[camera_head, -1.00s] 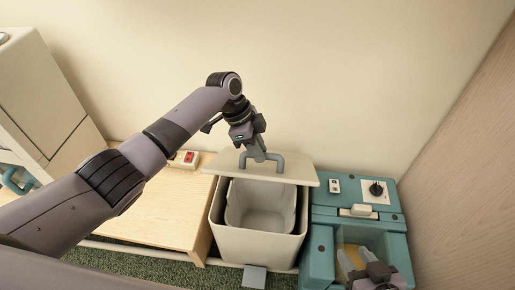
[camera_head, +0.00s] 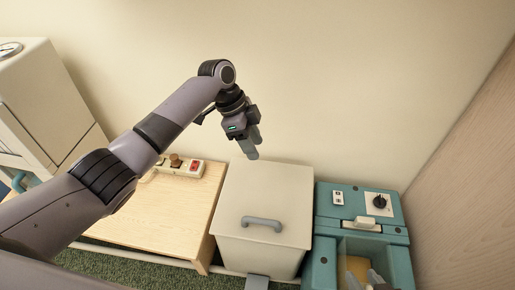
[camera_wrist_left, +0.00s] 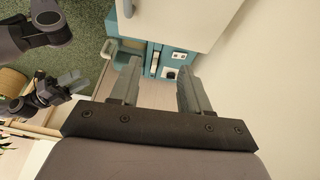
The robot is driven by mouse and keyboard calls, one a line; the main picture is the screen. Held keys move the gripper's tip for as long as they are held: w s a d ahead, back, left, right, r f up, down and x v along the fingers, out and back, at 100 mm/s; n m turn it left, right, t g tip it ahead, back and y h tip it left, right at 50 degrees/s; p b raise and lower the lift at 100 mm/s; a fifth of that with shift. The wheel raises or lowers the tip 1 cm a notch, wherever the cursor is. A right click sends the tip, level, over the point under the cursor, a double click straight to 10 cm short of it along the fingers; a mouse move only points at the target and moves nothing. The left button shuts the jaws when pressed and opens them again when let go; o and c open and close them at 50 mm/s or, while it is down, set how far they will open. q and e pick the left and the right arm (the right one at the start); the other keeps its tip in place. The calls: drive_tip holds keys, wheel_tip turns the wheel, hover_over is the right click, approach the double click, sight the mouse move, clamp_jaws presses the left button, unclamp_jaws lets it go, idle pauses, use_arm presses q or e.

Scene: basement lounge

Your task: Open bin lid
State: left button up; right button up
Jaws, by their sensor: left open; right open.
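The cream bin (camera_head: 257,257) stands between the wooden table and the teal unit. Its lid (camera_head: 268,190) lies down over the top, with a grey bar handle (camera_head: 262,221) near the front edge. The inside of the bin is hidden. My left gripper (camera_head: 253,150) is open and empty above and behind the lid's back edge, apart from the handle. Its spread fingers (camera_wrist_left: 157,78) show in the left wrist view, with the pale lid (camera_wrist_left: 190,18) beyond them.
A teal unit (camera_head: 325,235) with a knob and switch stands right of the bin. A wooden table (camera_head: 175,215) with a power strip (camera_head: 183,167) is on the left. A wall rises close behind; a wood panel (camera_head: 465,190) is at right.

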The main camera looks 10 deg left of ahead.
idle(0.5)
use_arm(q)
drive_tip(key=s+f+n+t, duration=0.1)
drive_tip(key=s+f+n, duration=0.2)
drive_tip(key=s+f, duration=0.3)
drive_tip(key=s+f+n+t, duration=0.1)
drive_tip(key=s+f+n, duration=0.25)
drive_tip(key=s, duration=0.55)
drive_tip(key=s+a+r+n+t+y, duration=0.2)
drive_tip(key=s+a+r+n+y, duration=0.15)
drive_tip(key=s+a+n, duration=0.9)
drive_tip(key=w+d+f+m+t+h, duration=0.2)
drive_tip(key=w+d+f+m+t, duration=0.1)
drive_tip(key=f+t, duration=0.35)
wheel_tip(320, 180, up, 16)
drive_tip(key=s+a+p, duration=0.1)
drive_tip(key=p, duration=1.7)
drive_tip(key=shift+f+m+y, duration=0.15)
drive_tip(key=shift+m+y, duration=0.15)
drive_tip(key=shift+y, duration=0.05)
